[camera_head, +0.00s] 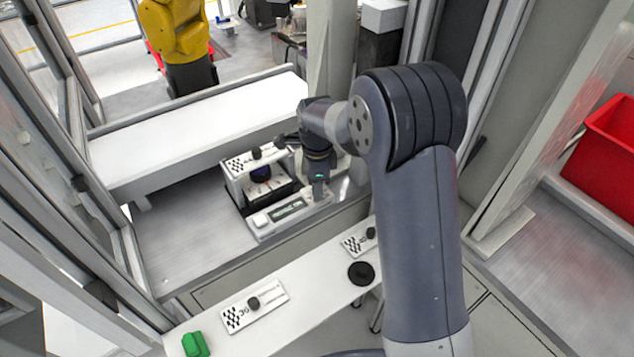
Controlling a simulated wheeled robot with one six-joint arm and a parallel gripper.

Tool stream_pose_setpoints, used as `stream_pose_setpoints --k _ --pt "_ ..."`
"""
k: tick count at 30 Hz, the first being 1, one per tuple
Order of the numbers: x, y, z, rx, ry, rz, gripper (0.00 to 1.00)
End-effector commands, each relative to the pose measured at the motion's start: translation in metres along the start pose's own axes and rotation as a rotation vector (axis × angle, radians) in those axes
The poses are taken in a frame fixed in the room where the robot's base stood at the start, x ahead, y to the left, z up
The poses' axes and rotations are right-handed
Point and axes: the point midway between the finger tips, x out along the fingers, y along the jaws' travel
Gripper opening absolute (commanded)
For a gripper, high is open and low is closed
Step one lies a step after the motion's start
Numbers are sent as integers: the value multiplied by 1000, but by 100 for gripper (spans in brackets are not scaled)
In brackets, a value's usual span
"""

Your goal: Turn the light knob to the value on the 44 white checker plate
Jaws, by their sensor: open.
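My arm reaches away from me to the bench behind the shelf. My gripper (318,188) points down at the right side of a light grey device (262,226); its fingers are small and partly lost against the device. A dark round part (261,173), perhaps the light knob, sits in the device's recess, left of my gripper and apart from it. Three white checker plates with black knobs show: one on the device top (240,165), one on the front shelf (238,316) with a number like 30 or 36, and one (352,246) partly hidden by my arm. I cannot read a 44.
A white shelf (300,301) runs along the front, with a green block (195,344) and a black round knob (361,273). A white ledge (190,137) lies behind the device. Metal frame posts stand left and right. The grey bench (185,235) left of the device is clear.

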Motion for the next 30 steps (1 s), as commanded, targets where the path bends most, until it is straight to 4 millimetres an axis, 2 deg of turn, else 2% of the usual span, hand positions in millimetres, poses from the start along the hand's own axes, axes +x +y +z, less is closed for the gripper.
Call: stream_pose_setpoints --k 5,18,23,30 --pt "-12 -1 0 0 -1 -3 44" --pt "-93 -1 0 0 -1 -3 44" --pt "-106 0 0 0 0 -2 44" --pt "-108 0 0 0 0 0 44"
